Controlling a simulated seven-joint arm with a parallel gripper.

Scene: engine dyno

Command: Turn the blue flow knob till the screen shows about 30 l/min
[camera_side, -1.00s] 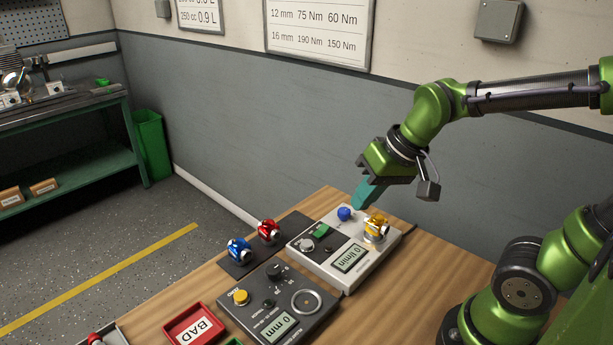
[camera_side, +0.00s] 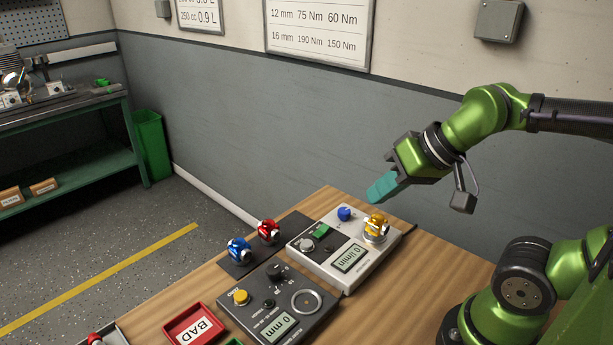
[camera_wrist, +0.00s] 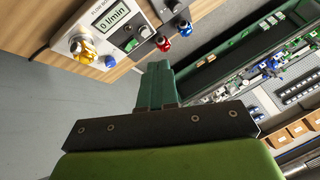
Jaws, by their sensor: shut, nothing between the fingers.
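The blue flow knob (camera_side: 344,213) is on the back part of the white flow bench panel (camera_side: 322,266). The panel's screen (camera_side: 349,258) reads 0 l/min; the wrist view shows the same reading on the screen (camera_wrist: 111,16). A yellow part (camera_side: 376,225) sits on the panel's right side. My gripper (camera_side: 377,191), with teal fingers, is shut and empty in the air, above and to the right of the blue knob and clear of it. In the wrist view the blue knob (camera_wrist: 109,61) is left of my fingers (camera_wrist: 158,69).
A blue part (camera_side: 238,250) and a red part (camera_side: 268,231) sit on a dark mat left of the panel. The wall rises behind the table.

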